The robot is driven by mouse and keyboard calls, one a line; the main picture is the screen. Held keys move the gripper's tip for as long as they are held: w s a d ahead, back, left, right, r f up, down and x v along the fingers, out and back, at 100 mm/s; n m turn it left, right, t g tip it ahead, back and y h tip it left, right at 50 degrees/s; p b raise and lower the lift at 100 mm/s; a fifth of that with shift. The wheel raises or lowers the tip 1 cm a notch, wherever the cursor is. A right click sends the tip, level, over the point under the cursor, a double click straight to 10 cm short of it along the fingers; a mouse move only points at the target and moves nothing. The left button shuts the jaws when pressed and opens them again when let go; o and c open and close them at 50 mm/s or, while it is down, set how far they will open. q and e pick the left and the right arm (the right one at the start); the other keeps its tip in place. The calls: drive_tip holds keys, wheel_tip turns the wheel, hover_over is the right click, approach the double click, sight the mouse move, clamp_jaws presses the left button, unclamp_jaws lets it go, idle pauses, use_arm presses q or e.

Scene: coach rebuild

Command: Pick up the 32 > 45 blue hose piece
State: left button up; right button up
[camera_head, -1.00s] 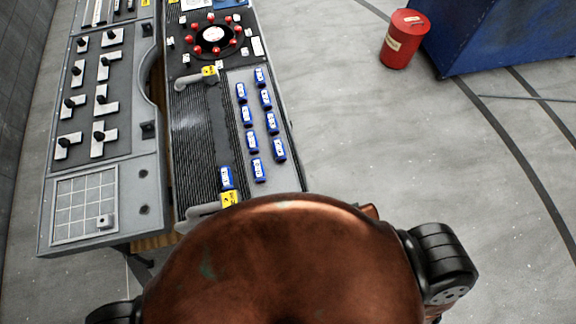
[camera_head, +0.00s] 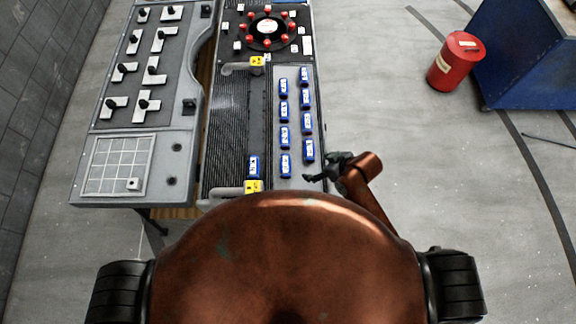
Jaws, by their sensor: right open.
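Several blue hose pieces with white labels stand in two columns on a light grey panel (camera_head: 296,185) of the workbench. The nearest are one in the left column (camera_head: 285,165) and one in the right column (camera_head: 308,150). Another blue piece (camera_head: 254,167) stands apart to the left, beside a yellow tag. The labels are too small to read, so I cannot tell which piece is 32 > 45. My right gripper (camera_head: 318,177) is open at the panel's near right corner, just right of and nearer than the pieces, holding nothing visible. My left gripper is out of view.
Grey pipe handles with yellow tags (camera_head: 257,62) (camera_head: 253,187) lie left of the panel. A round black fixture with red knobs (camera_head: 267,27) is behind. A red drum (camera_head: 456,62) and blue cabinet (camera_head: 530,55) stand at right; the floor between is clear.

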sight(285, 164)
drive_tip(key=a+r+n+g, duration=0.1)
drive_tip(key=a+n, duration=0.1)
drive_tip(key=a, duration=0.1)
drive_tip(key=w+a+r+n+g, duration=0.1)
drive_tip(key=a+n, duration=0.1)
drive_tip(key=a, duration=0.2)
drive_tip(key=w+a+r+n+g+y, duration=0.1)
drive_tip(key=a+n, duration=0.2)
drive_tip(key=a, duration=0.1)
drive_tip(key=shift+w+r, duration=0.1)
drive_tip(key=shift+r, duration=0.15)
drive_tip(key=shift+w+n+g, duration=0.1)
drive_tip(key=shift+n+g, duration=0.2)
drive_tip(key=shift+n, duration=0.2)
drive_tip(key=shift+w+d+r+n+g+h, duration=0.1)
drive_tip(key=shift+w+d+n+g+h, duration=0.15)
drive_tip(key=shift+d+n+g+h, duration=0.25)
drive_tip(key=shift+d+n, duration=0.15)
drive_tip(key=shift+n, duration=0.15)
drive_tip(key=shift+h, duration=0.3)
drive_tip(key=x, duration=0.5)
drive_tip(key=p+x, duration=0.1)
drive_tip(key=x, duration=0.1)
drive_tip(key=shift+d+f, duration=0.25)
drive_tip(key=shift+f, duration=0.25)
drive_tip(key=c, duration=0.9)
drive_tip(key=shift+c, duration=0.4)
drive_tip(key=shift+r, duration=0.2)
